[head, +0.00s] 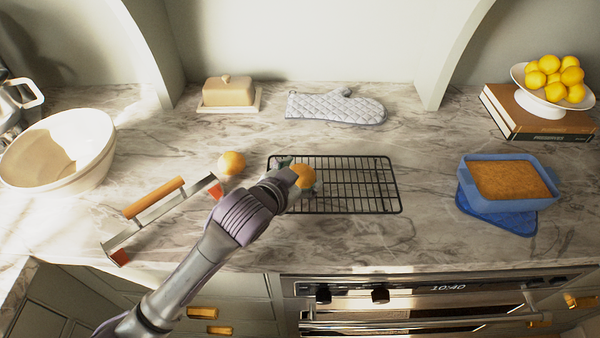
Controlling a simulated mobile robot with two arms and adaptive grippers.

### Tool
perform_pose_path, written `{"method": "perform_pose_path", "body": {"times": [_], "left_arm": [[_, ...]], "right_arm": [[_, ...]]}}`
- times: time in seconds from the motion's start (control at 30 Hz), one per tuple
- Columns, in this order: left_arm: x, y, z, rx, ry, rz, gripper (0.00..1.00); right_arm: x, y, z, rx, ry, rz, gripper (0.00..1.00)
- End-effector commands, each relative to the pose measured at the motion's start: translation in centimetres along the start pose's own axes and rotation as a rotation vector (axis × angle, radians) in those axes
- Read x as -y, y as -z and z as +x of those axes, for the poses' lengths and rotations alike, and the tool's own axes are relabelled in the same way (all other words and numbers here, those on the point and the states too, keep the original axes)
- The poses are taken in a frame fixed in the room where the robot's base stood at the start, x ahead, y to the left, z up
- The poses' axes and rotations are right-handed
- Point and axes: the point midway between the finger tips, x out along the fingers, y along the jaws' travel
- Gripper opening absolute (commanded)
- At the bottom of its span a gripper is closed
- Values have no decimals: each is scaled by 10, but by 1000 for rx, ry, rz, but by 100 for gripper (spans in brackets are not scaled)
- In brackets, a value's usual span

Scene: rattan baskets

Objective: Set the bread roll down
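A golden-brown bread roll (302,177) is at the left part of the black wire cooling rack (360,185). My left gripper (298,176) is over that part of the rack, with its fingers around the roll and seemingly closed on it. The gripper hides part of the roll, and I cannot tell whether the roll touches the wires. A second roll (231,164) lies on the marble counter left of the rack. My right gripper is not in view.
A metal tool with a wooden handle (154,198) lies left of my arm. A cream bowl (60,150), butter dish (229,94), oven mitt (336,108), blue baking dish (508,185) and lemon bowl (552,100) stand around. The right of the rack is clear.

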Motion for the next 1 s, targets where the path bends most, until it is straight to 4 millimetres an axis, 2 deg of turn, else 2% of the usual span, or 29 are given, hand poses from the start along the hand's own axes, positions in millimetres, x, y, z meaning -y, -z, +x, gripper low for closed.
{"method": "perform_pose_path", "body": {"times": [0.07, 0.47, 0.57, 0.9, 1.0], "left_arm": [[0, 0, 0, 0, 0, 0, 92], [1, 2, -4, -1, 0, 0, 92], [0, 2, -16, -1, 0, 0, 92], [1, 2, -88, -1, 0, 1, 92], [1, 2, -104, -1, 0, 0, 92]], "right_arm": [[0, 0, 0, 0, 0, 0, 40], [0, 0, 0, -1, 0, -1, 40], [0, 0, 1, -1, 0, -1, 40], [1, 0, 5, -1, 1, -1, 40], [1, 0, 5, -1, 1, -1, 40]]}}
